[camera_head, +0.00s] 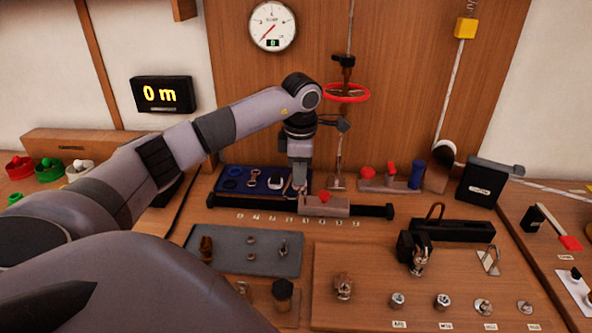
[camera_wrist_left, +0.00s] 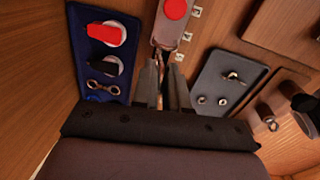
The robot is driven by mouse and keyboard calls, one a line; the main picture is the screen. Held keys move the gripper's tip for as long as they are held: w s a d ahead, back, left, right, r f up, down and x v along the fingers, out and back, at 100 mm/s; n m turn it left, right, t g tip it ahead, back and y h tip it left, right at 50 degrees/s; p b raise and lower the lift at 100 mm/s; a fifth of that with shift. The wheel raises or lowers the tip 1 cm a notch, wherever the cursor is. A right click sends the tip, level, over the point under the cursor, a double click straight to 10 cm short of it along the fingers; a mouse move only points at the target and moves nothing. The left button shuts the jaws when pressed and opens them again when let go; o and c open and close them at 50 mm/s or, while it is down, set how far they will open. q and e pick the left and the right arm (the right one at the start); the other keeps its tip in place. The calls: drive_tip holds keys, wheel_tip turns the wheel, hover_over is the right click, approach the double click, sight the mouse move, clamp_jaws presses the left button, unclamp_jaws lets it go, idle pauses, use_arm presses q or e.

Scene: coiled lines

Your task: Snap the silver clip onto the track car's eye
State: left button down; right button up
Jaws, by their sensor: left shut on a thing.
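The track car (camera_head: 338,207) is a pinkish-grey block with a red knob, sitting on a black track. It also shows at the top of the left wrist view (camera_wrist_left: 168,32). My left gripper (camera_head: 298,189) points down at the car's left end. In the left wrist view its fingers (camera_wrist_left: 163,92) are shut on a thin metal piece, apparently the silver clip (camera_wrist_left: 164,62). The clip's far end is right by the car's near end, where the eye appears to be. I cannot tell whether clip and eye touch or are joined. My right gripper is out of view.
A blue tray (camera_wrist_left: 121,58) with several fittings lies beside the gripper. A grey mat (camera_head: 225,255) with small hardware lies in front of the track (camera_head: 375,210). A wooden board (camera_head: 370,283) with several fittings is at front right. A red handwheel (camera_head: 346,93) hangs behind the arm.

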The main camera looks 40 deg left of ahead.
use_arm(q)
drive_tip(key=shift+w+d+f, duration=0.1)
drive_tip(key=shift+w+d, duration=0.5)
drive_tip(key=shift+d, duration=0.25)
drive_tip(key=shift+w+d, duration=0.25)
drive_tip(key=shift+w, duration=0.05)
drive_tip(key=shift+w+d+r, duration=0.4)
drive_tip(key=shift+w+d, duration=0.05)
drive_tip(key=shift+w, duration=0.05)
idle(0.4)
drive_tip(key=shift+s+a+r, duration=0.1)
drive_tip(key=shift+r, duration=0.25)
drive_tip(key=shift+a+r, duration=0.15)
drive_tip(key=shift+r, duration=0.3)
drive_tip(key=shift+s+a+r, duration=0.1)
idle(0.5)
